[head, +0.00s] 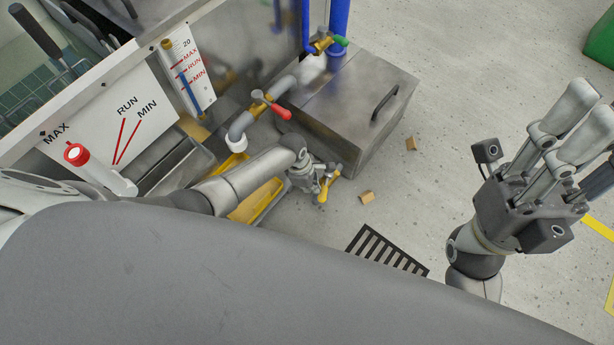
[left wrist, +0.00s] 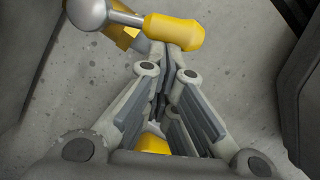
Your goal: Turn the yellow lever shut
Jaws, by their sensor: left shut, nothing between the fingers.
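The yellow lever (head: 324,190) has a short yellow grip on a metal arm. It shows in the head view just right of my left gripper, low beside the metal box. In the left wrist view the yellow grip (left wrist: 175,31) lies across the top, just past the finger ends, with a round metal end at its left. My left gripper (head: 309,178) is shut and empty beside the lever; I cannot tell if it touches it. The valve body is mostly hidden by my gripper. My right gripper (head: 588,125) is raised at the right, its fingers apart and empty.
A pipe valve with a red handle (head: 281,112) sits above my left arm. A metal box (head: 347,92) with a black handle stands behind the lever. A yellow tray (head: 256,203) lies below the arm. Small blocks (head: 367,198) and a floor grate (head: 385,251) are nearby. Open floor lies right.

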